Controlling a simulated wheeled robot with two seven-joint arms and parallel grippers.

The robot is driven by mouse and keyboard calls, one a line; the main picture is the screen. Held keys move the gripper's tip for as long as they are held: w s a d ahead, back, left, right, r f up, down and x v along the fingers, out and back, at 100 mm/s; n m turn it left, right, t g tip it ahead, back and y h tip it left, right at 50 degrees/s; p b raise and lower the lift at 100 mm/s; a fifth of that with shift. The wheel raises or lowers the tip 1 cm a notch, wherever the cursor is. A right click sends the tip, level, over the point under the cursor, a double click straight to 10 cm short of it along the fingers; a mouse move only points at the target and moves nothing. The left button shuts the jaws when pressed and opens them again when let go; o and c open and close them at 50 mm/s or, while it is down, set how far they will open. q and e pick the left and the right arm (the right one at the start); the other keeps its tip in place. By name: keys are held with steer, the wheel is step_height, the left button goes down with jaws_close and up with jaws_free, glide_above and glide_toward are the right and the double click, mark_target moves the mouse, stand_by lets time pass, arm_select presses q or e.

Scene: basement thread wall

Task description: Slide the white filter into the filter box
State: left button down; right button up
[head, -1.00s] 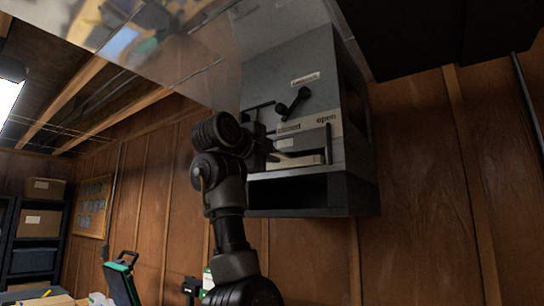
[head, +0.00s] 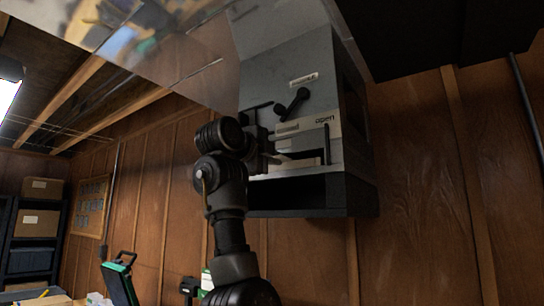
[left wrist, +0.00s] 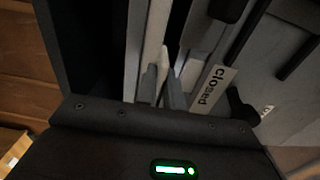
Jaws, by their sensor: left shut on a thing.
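The grey filter box (head: 290,80) hangs on the wooden wall in the head view, with an opening low in its front. My left gripper (head: 274,160) is at the left part of that opening, partly hidden by its own arm. In the left wrist view its two fingers (left wrist: 163,92) are shut on a thin pale edge, which looks like the white filter (left wrist: 163,62). A pale strip at the opening (head: 300,163) also shows in the head view. How deep the filter sits is hidden. My right gripper is not in view.
The "closed" label (left wrist: 211,86) shows in the left wrist view. A shelf with boxes (head: 38,225) stands far left.

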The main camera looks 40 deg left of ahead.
arm_select(q)
steer(key=shift+w, duration=0.15)
steer(key=c, duration=1.5)
jaws_free()
steer(key=shift+o, duration=0.2)
steer(key=shift+s, duration=0.2)
steer(key=s+b, duration=0.5)
steer(key=s, duration=0.5)
steer(key=shift+s, duration=0.2)
steer(key=shift+d, duration=0.1)
